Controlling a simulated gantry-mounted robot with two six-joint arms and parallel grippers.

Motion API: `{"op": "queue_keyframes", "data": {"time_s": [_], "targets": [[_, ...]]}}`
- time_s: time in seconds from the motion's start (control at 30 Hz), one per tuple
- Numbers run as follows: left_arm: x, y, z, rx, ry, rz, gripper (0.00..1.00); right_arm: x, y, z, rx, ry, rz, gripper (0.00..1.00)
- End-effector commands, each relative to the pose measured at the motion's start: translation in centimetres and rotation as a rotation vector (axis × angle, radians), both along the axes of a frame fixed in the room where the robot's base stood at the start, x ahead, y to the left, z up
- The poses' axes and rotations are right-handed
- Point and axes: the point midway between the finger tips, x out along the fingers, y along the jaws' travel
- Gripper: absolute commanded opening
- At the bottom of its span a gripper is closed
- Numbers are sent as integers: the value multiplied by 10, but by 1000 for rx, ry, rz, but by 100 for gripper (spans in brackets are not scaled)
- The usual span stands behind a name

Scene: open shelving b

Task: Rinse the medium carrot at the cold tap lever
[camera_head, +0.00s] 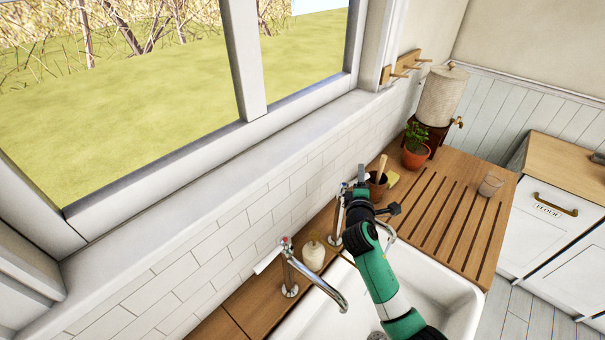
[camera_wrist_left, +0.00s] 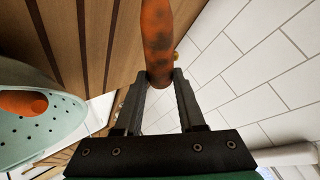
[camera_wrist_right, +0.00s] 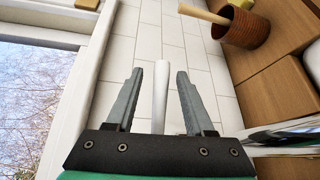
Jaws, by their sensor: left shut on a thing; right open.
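A carrot (camera_wrist_left: 157,40), orange with dark dirt patches, is in the left wrist view. My left gripper (camera_wrist_left: 160,78) is shut on its end and holds it near the tiled wall; neither shows in the head view. My right gripper (camera_head: 360,190) is at the far tap (camera_head: 337,228), whose body it partly hides. In the right wrist view my right gripper (camera_wrist_right: 158,78) is open, with a white tap lever (camera_wrist_right: 162,95) between its fingers. I cannot tell whether they touch. A nearer tap (camera_head: 290,268) has a white lever and a red mark. No running water is visible.
The white sink (camera_head: 462,305) lies below the taps. A brown pot (camera_head: 378,190) with a wooden handle, a yellow sponge (camera_head: 392,179) and a potted plant (camera_head: 416,147) stand beyond. A soap bottle (camera_head: 313,256) stands between the taps. A pale green colander (camera_wrist_left: 60,125) holds something orange.

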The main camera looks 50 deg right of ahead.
Motion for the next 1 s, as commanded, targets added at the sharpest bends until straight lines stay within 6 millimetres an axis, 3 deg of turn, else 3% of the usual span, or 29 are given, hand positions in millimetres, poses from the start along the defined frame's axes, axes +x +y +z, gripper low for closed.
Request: {"op": "queue_keyframes", "data": {"time_s": [0.33,0.57,0.67,0.7,0.8,1.0], "targets": [[0,0,2,0,-1,1,0,-3,4,0,1,2,-2,53],[0,0,10,0,-1,1,0,-26,43,8,1,0,3,53],[0,0,22,0,-1,1,0,-40,67,15,1,3,4,53],[0,0,39,1,-1,0,0,-43,72,22,2,7,2,53],[0,0,57,0,-1,1,0,-52,86,23,0,8,2,53],[0,0,75,0,0,0,0,-60,99,20,1,4,0,53]]}}
